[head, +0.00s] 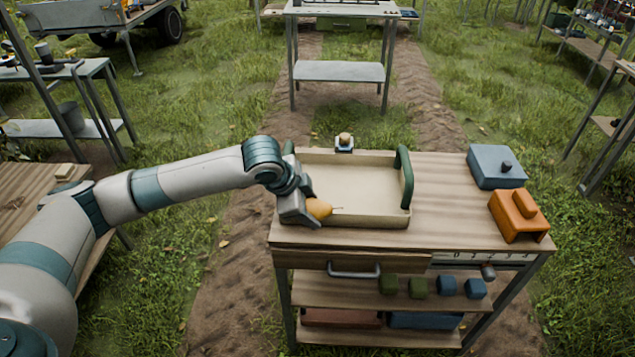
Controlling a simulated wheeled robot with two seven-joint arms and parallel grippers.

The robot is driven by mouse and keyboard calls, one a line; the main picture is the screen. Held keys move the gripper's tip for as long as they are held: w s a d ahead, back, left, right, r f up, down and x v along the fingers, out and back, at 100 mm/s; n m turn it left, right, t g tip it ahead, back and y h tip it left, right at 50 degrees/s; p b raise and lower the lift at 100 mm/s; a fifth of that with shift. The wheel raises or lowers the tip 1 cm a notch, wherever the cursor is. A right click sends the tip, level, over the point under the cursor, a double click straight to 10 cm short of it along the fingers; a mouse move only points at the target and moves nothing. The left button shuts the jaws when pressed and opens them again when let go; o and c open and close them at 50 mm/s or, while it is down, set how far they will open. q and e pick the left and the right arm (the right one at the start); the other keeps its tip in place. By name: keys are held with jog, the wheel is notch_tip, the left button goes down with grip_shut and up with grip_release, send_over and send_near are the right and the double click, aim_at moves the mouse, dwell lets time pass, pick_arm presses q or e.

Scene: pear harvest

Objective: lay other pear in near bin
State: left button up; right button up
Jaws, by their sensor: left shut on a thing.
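A yellow-orange pear (319,208) is held by my left gripper (307,207), which is shut on it. The pear is at the front left corner of a beige bin (372,220) with dark green handles, on the wooden table. I cannot tell whether the pear touches the bin's floor. The visible part of the bin's floor looks empty, and its left side is partly hidden by my left arm. My right gripper is not in view.
A blue-grey box (497,167) and an orange block-like object (518,215) stand at the table's right. Bare wood (440,205) lies between them and the bin. A drawer with a handle (354,272) is below.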

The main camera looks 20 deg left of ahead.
pick_arm(q)
jog(key=s+d+f+n, duration=0.1)
jog(key=s+f, duration=0.1)
jog(key=s, duration=0.6)
jog(key=s+d+f+n+y, duration=0.1)
jog(key=s+f+n, duration=0.1)
jog(key=s, duration=0.5)
jog(key=shift+s, duration=0.4)
jog(key=shift+a+f+b, duration=0.2)
jog(key=shift+f+b, duration=0.5)
jog(key=shift+t+y, duration=0.3)
